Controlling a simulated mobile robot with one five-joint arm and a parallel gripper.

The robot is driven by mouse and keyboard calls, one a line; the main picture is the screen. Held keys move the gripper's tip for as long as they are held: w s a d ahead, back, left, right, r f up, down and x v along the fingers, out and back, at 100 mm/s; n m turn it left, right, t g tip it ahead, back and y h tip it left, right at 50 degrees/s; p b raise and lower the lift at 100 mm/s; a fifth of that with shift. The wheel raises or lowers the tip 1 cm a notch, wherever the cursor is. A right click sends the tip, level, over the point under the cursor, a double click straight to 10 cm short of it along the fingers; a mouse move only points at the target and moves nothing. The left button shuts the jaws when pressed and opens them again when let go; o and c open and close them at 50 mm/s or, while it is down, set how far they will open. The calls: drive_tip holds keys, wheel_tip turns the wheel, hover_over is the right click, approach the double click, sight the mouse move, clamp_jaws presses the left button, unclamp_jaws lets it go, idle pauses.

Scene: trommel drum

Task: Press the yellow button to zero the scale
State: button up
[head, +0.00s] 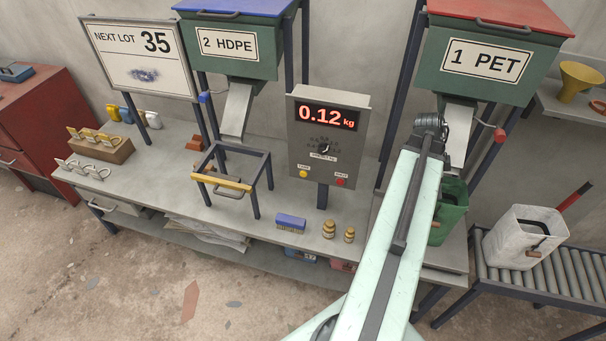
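The yellow button (303,174) sits at the lower left of the grey scale console (299,148), under a small label. The console's display (324,116) reads 0.12 kg in red. A red button (340,182) sits to the right of the yellow one, and a dark dial (323,145) is above them. The yellow button is unobstructed in the head view. My pale green arm rises from the bottom to a dark joint right of the console. My gripper cannot be seen.
A green bucket (453,207) stands below the 1 PET hopper (487,57), partly behind my arm. A blue brush (291,222) and brass weights (329,229) lie in front of the console. A metal stand (258,189) is at left. A white bin (525,238) sits on rollers at right.

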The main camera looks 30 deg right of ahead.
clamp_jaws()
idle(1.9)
